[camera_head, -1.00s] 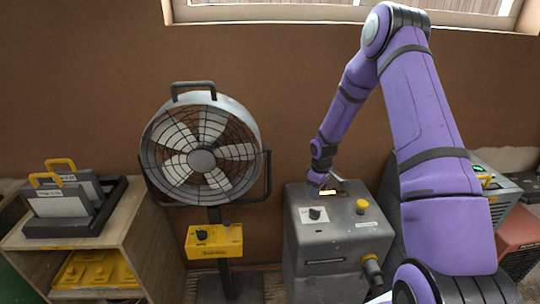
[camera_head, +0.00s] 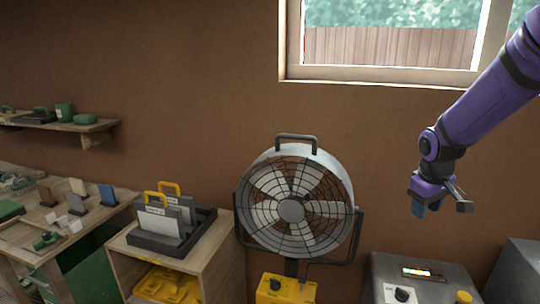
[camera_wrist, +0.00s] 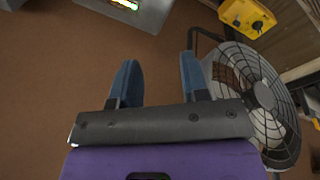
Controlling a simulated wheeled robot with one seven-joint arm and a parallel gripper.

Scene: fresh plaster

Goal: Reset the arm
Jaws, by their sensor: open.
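My purple arm comes in from the right in the head view. My gripper (camera_head: 428,206) hangs in the air in front of the brown wall, above the grey machine (camera_head: 425,275) and to the right of the fan. In the wrist view my gripper (camera_wrist: 157,82) shows two blue fingers spread apart with only bare wall between them. It is open and empty and touches nothing.
A grey fan (camera_head: 292,210) with a yellow control box (camera_head: 286,290) stands left of the machine. Further left are a wooden cabinet (camera_head: 215,262), a workbench with tools, and a wall shelf (camera_head: 65,124). A window (camera_head: 385,72) is above. Free air surrounds my gripper.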

